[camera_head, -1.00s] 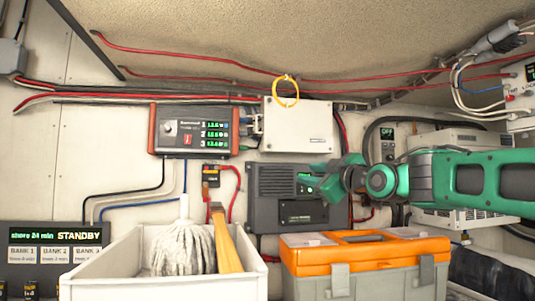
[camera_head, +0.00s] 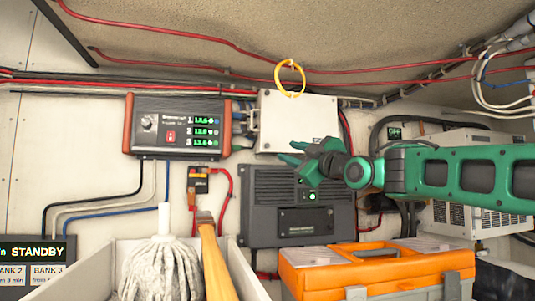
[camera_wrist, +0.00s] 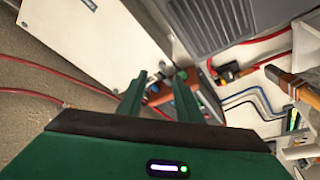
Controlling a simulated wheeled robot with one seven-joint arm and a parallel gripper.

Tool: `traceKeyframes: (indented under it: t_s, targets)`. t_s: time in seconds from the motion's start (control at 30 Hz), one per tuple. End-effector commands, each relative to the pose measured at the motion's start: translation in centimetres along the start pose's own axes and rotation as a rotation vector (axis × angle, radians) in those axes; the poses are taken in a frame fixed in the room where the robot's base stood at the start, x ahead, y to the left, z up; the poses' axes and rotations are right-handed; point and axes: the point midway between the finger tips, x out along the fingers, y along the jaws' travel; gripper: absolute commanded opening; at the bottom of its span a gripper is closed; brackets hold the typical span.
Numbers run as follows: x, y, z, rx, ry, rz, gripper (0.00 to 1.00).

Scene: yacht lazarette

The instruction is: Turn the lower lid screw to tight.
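The white box (camera_head: 297,122) with a flat lid is fixed to the wall, and a yellow ring hangs over its top edge. The lid also shows at the upper left of the wrist view (camera_wrist: 85,45). I cannot clearly make out the lower lid screw in either view. My gripper (camera_head: 289,152) is in front of the wall, by the box's lower edge and above the dark grey vented unit. In the wrist view its two green fingers (camera_wrist: 160,88) are apart with nothing held between them. The fingers hide part of the area behind them.
An orange-ended display panel (camera_head: 180,127) is left of the box. The grey vented unit (camera_head: 265,185) sits below it. A toolbox with an orange lid (camera_head: 375,262) and a white bin (camera_head: 245,277) with a mop stand in front. Red cables (camera_head: 230,45) run above.

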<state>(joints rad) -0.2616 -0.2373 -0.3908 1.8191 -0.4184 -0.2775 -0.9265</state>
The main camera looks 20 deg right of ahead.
Motion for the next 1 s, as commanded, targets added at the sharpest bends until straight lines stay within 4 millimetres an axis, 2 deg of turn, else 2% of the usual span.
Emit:
traceKeyframes:
  t_s: [0.3,0.5,0.7,1.0]
  targets:
    - [5.9,-1.0,-0.7,0.003,0.009,-0.011,0.32]
    - [8.6,-1.1,-0.8,0.004,0.011,-0.011,0.32]
    - [9.7,-1.0,-0.9,0.004,0.011,-0.011,0.32]
    - [9.8,-1.0,-0.9,0.005,0.01,-0.011,0.32]
